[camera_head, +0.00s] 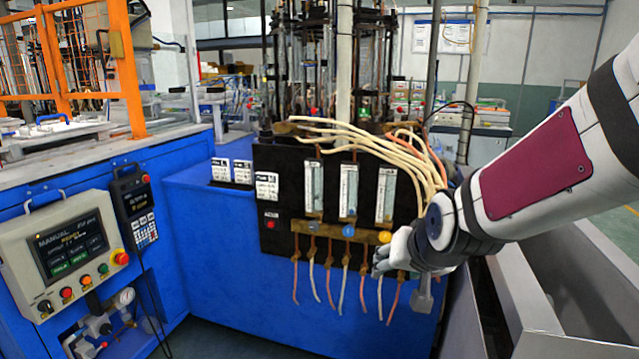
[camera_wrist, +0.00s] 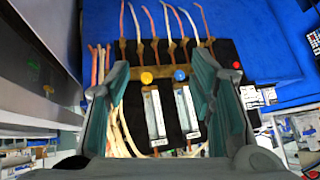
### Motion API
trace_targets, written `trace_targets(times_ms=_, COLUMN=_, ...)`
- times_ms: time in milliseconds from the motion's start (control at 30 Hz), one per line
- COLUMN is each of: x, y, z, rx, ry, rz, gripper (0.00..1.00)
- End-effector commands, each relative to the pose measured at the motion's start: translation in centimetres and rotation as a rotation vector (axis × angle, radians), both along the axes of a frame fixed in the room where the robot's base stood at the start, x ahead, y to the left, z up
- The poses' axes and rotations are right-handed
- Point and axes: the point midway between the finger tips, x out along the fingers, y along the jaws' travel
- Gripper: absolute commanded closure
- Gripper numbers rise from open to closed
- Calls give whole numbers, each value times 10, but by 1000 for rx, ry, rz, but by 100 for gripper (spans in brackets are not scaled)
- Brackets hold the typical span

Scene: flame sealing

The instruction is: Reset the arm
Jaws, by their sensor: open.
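My arm reaches in from the right in the head view. My gripper (camera_head: 384,262) is at the lower right of the black flowmeter panel (camera_head: 287,230), in front of the tubes and fittings there. In the wrist view my gripper (camera_wrist: 160,85) is open, with its two teal fingers apart and nothing held between them. Between the fingers the panel shows upside down, with a yellow knob (camera_wrist: 147,78) and a blue knob (camera_wrist: 180,75). From the head view the gap between the fingers is hard to make out.
The blue cabinet (camera_head: 215,262) carries the panel, with hoses (camera_head: 375,140) above and thin tubes hanging below. A control box (camera_head: 75,250) and pendant (camera_head: 133,205) are at the left. A grey metal trough (camera_head: 590,285) lies under my arm at the right.

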Motion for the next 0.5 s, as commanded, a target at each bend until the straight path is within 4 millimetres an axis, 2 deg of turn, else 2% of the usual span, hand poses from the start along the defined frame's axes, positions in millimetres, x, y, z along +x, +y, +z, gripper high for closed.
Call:
trace_targets(times_ms=33, x=-22, y=-4, z=8, rx=-21, ry=36, rz=10, gripper=51)
trace_targets(times_ms=167, x=-83, y=-15, z=17, rx=-69, ry=167, rz=38, gripper=51)
trace_targets(times_ms=300, x=-155, y=-27, z=24, rx=-108, ry=307, rz=66, gripper=51)
trace_targets(times_ms=500, x=-244, y=-40, z=28, rx=-136, ry=478, rz=102, gripper=51)
